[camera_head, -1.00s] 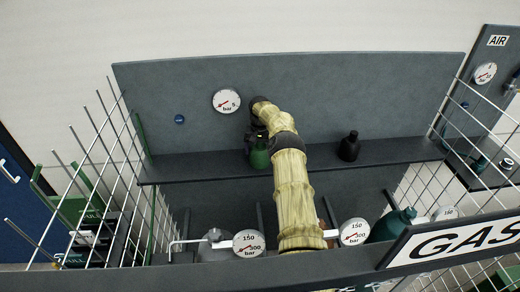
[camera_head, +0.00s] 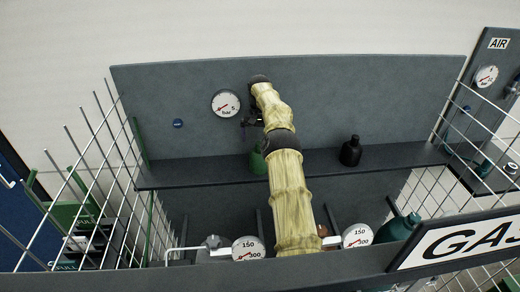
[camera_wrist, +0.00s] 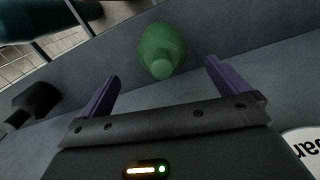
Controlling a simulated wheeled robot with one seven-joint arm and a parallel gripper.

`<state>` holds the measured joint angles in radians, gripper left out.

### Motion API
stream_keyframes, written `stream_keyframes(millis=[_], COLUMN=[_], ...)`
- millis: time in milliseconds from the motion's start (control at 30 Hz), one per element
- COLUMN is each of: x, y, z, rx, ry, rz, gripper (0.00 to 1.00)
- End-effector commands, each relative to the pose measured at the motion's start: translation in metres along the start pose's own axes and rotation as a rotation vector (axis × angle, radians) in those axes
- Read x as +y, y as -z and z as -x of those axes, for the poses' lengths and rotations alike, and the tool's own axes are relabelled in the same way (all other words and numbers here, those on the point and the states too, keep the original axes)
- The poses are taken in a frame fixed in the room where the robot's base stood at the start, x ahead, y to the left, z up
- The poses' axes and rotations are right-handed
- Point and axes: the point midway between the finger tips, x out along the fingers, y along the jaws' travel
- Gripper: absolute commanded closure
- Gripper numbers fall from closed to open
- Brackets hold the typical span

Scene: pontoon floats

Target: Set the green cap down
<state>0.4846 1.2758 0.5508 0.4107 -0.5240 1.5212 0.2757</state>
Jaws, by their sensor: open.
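The green cap (camera_head: 258,163) stands on the dark shelf (camera_head: 210,172), partly hidden behind my arm in the head view. In the wrist view the green cap (camera_wrist: 162,50) is beyond the fingertips and between their lines, with clear space around it. My gripper (camera_wrist: 162,82) is open and empty, its two purple fingers spread apart. In the head view my gripper (camera_head: 250,120) is a small dark shape above the green cap, in front of the back panel. It does not touch the cap.
A black cap (camera_head: 350,150) stands on the shelf to the right. A round gauge (camera_head: 226,103) and a blue knob (camera_head: 178,123) are on the back panel. Lower gauges (camera_head: 248,248) and a teal cylinder (camera_head: 398,226) are below the shelf. Wire mesh (camera_head: 105,180) bounds the left side.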

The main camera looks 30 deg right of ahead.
Motion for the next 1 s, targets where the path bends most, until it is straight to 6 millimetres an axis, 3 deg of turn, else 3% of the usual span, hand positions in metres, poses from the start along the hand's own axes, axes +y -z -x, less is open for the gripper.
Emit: stream_keyframes(millis=[100,300,1000], x=[0.000,0.000,0.000], y=[0.001,0.000,0.000], z=[0.018,0.031,0.031], rx=[0.002,0.000,0.000], ry=[0.000,-0.001,0.000], rz=[-0.002,0.000,0.000], gripper=[0.00,0.00,0.00])
